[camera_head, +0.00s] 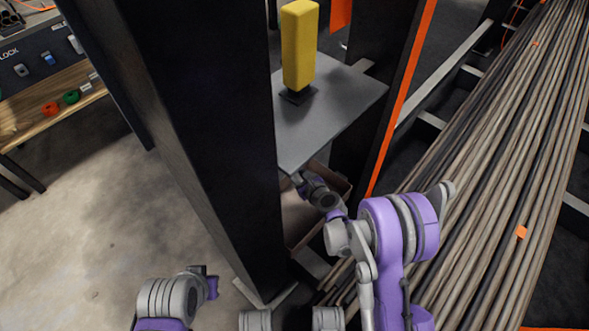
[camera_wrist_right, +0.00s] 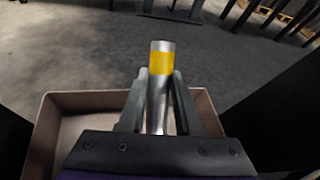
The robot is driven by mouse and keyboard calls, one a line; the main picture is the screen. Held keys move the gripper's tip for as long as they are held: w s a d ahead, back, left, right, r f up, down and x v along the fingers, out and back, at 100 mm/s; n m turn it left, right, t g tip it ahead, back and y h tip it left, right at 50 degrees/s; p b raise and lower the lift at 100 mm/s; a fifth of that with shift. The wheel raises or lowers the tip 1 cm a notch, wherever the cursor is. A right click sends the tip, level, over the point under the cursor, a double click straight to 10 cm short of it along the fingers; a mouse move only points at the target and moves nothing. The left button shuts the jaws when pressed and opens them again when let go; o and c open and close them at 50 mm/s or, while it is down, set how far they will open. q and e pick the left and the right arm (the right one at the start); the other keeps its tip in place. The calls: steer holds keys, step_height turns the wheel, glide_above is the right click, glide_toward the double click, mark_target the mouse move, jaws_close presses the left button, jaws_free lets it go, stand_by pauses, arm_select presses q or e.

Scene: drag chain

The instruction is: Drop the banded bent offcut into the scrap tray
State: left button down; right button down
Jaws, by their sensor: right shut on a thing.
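The banded offcut (camera_wrist_right: 158,100) is a grey metal piece with a yellow band near its far end. My right gripper (camera_wrist_right: 158,78) is shut on it, with a dark finger on each side. Its bend does not show. The scrap tray (camera_wrist_right: 42,130) is a brownish open box below and around the gripper in the right wrist view. In the head view the tray (camera_head: 299,222) shows partly, beneath the grey plate and beside my right wrist. The right fingertips and offcut are hidden there. My left arm shows at lower left, but its gripper does not.
A grey plate (camera_head: 325,108) bearing a yellow block (camera_head: 298,45) lies above the tray. A dark post (camera_head: 205,130) stands left of it. Long rods (camera_head: 490,165) fill the rack at right. A workbench (camera_head: 45,110) stands at upper left, with open floor below it.

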steer(key=shift+f+b, duration=0.3)
steer(key=shift+f, duration=0.5)
steer(key=c, duration=0.5)
jaws_free()
steer(key=p+v, duration=0.2)
steer(key=v, duration=0.9)
